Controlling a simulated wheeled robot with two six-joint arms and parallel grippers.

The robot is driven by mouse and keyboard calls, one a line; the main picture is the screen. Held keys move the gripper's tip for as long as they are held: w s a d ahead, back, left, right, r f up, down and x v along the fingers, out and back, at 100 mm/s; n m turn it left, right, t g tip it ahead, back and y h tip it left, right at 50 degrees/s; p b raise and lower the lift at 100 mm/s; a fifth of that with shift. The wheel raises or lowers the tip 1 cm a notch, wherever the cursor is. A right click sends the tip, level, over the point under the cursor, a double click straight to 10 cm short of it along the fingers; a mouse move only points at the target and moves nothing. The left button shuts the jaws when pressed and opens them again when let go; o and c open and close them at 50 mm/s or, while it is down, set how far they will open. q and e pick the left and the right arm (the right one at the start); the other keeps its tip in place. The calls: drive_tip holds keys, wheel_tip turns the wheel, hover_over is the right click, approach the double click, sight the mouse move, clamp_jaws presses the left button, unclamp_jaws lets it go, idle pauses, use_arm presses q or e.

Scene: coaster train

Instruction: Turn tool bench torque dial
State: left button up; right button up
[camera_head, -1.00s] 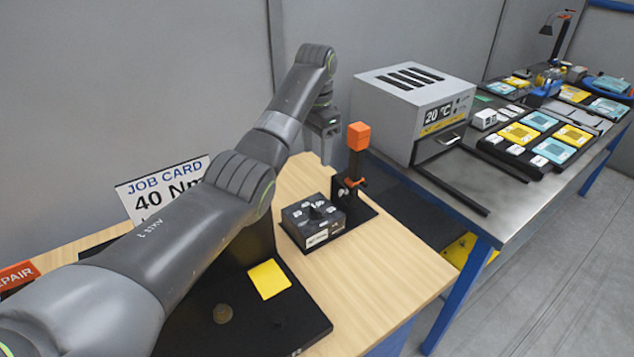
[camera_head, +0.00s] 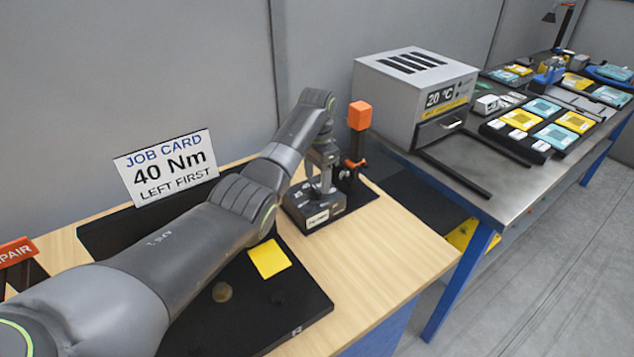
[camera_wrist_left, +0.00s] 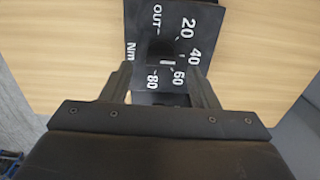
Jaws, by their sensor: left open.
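The torque dial box (camera_head: 318,219) is a small black block on the bench, with its top partly covered by my arm. In the left wrist view its dial face (camera_wrist_left: 188,50) has white marks OUT, 20, 40, 60, 80 and Nm. A short white pointer line shows near the middle, between the 40 and 60 side; the dark knob's outline is unclear. My left gripper (camera_head: 322,188) points down over the box. Its open fingers (camera_wrist_left: 159,68) stand either side of the dial's middle; contact cannot be told. My right gripper is out of view.
A job card (camera_head: 168,168) reads 40 Nm, LEFT FIRST. An orange-topped black post (camera_head: 359,117) stands just behind right of the box. A black mat with a yellow square (camera_head: 268,257) lies in front. A grey oven-like unit (camera_head: 412,85) stands on the metal table.

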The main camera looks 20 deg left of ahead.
sight(317, 188)
use_arm(q)
drive_tip(key=shift+f, duration=1.55)
drive_tip(key=shift+c, duration=0.2)
drive_tip(key=c, duration=0.9)
